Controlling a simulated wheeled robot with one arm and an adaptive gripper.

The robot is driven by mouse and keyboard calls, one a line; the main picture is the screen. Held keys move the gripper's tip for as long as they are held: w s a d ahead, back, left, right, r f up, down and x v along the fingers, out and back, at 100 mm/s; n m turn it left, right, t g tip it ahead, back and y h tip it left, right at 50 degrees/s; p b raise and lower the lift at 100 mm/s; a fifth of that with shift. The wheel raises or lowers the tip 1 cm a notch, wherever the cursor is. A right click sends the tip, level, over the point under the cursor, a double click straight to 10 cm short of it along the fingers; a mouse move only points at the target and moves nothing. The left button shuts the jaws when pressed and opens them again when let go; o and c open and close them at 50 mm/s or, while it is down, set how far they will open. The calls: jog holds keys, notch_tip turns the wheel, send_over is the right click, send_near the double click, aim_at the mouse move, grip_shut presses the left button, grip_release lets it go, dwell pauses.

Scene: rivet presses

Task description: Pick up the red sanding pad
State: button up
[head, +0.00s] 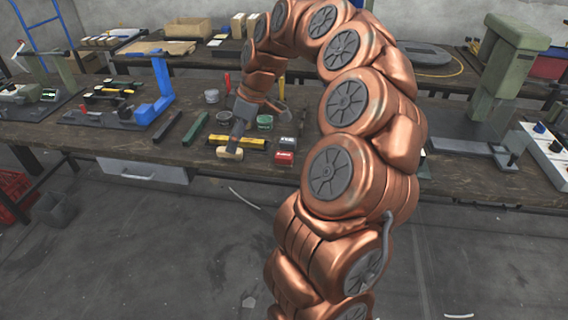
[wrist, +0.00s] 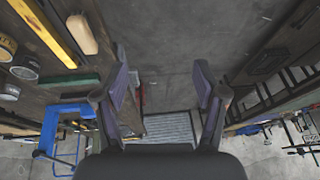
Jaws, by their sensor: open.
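I cannot tell for certain which is the red sanding pad. Neither shows clearly in the wrist view. My gripper (wrist: 161,95) is open, and nothing is held between its fingers. In the head view it hangs over the bench left of the red blocks, its fingertips hard to make out.
A beige block (head: 230,154) and a yellow bar (head: 237,142) lie left of the red blocks; both show in the wrist view, upper left. Round tins (head: 264,122) stand behind. A blue press (head: 160,90) stands further left. Bare floor (head: 150,240) lies before the bench (head: 60,135).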

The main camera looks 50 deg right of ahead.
jog(key=d+f+b, duration=0.1)
jog(key=d+f, duration=0.4)
jog(key=d, duration=0.5)
jog(key=t, duration=0.1)
send_near(284, 154)
notch_tip(284, 154, down, 2)
jog(key=a, duration=0.1)
jog(key=shift+w+f+h+b, duration=0.1)
jog(key=shift+f+h+b, duration=0.2)
jog(key=shift+f+h, duration=0.15)
jog(key=shift+w+p+x, duration=0.15)
jog(key=shift+p+x, duration=0.35)
jog(key=shift+x, duration=1.35)
jog(key=shift+w+p+x, duration=0.15)
jog(key=shift+p+x, duration=0.35)
jog(key=shift+x, duration=1.4)
jog(key=shift+a+r, duration=0.15)
jog(key=shift+r, duration=0.05)
jog(key=shift+c, duration=0.2)
jog(key=c, duration=1.2)
